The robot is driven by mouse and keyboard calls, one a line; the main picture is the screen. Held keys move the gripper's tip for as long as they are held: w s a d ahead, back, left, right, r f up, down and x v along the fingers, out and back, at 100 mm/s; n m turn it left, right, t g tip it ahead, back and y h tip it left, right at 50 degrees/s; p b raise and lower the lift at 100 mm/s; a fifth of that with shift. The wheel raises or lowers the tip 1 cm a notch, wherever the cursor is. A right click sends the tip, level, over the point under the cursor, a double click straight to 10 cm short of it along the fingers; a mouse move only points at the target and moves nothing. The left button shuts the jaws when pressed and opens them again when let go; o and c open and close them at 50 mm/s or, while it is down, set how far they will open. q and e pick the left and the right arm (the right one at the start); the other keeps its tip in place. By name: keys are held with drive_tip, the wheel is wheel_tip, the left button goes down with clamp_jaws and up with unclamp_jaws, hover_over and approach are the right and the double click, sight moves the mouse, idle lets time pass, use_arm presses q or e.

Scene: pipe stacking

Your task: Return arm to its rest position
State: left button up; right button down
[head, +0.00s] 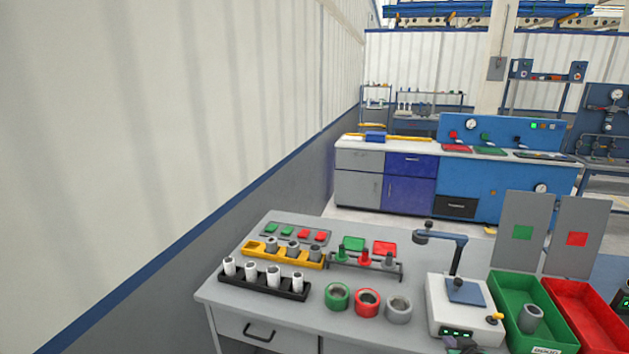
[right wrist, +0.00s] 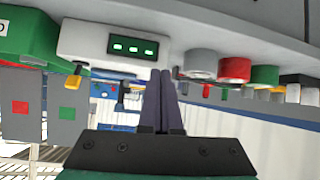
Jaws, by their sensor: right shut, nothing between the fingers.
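My right gripper (head: 463,345) shows only in part at the bottom edge of the head view, in front of the white testing device (head: 450,312). In the right wrist view my right gripper (right wrist: 163,75) has its two dark fingers together with nothing between them. That view is upside down and shows the device (right wrist: 100,42) with green lights close by. A grey pipe (head: 531,318) stands tilted in the green bin (head: 507,290). My left gripper is out of view.
A black rack (head: 262,285) holds several white pipes. A yellow rack (head: 285,254) holds grey pipes. Green, red and grey rings (head: 367,301) stand on the table (head: 300,318). A red bin (head: 590,320) is at the right. Upright panels (head: 522,230) stand behind the bins.

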drive_tip(key=s+a+n+g+y, duration=0.1)
drive_tip(key=s+a+g, duration=0.1)
drive_tip(key=s+a, duration=0.45)
drive_tip(key=s+a+n+g+y, duration=0.1)
drive_tip(key=s+a+n+g, duration=0.15)
drive_tip(key=s, duration=0.75)
drive_tip(key=s+a+n+g+y, duration=0.1)
drive_tip(key=s+a+g, duration=0.2)
drive_tip(key=s+a, duration=0.35)
drive_tip(key=s+d+f+g, duration=0.1)
drive_tip(key=s+f, duration=0.1)
drive_tip(key=f, duration=1)
drive_tip(key=s+d+f, duration=0.1)
drive_tip(key=s+f, duration=0.1)
drive_tip(key=f, duration=1)
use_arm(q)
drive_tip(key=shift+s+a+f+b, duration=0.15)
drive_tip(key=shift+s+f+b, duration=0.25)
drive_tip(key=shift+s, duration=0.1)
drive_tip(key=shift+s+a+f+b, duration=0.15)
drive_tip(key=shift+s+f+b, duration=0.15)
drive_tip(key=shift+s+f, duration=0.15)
use_arm(e)
drive_tip(key=s+d+f+g, duration=0.1)
drive_tip(key=s+d+f, duration=0.1)
drive_tip(key=s+f, duration=1.2)
drive_tip(key=shift+s+d+f+h, duration=0.3)
drive_tip(key=shift+s+d+f, duration=0.1)
drive_tip(key=shift+s, duration=0.8)
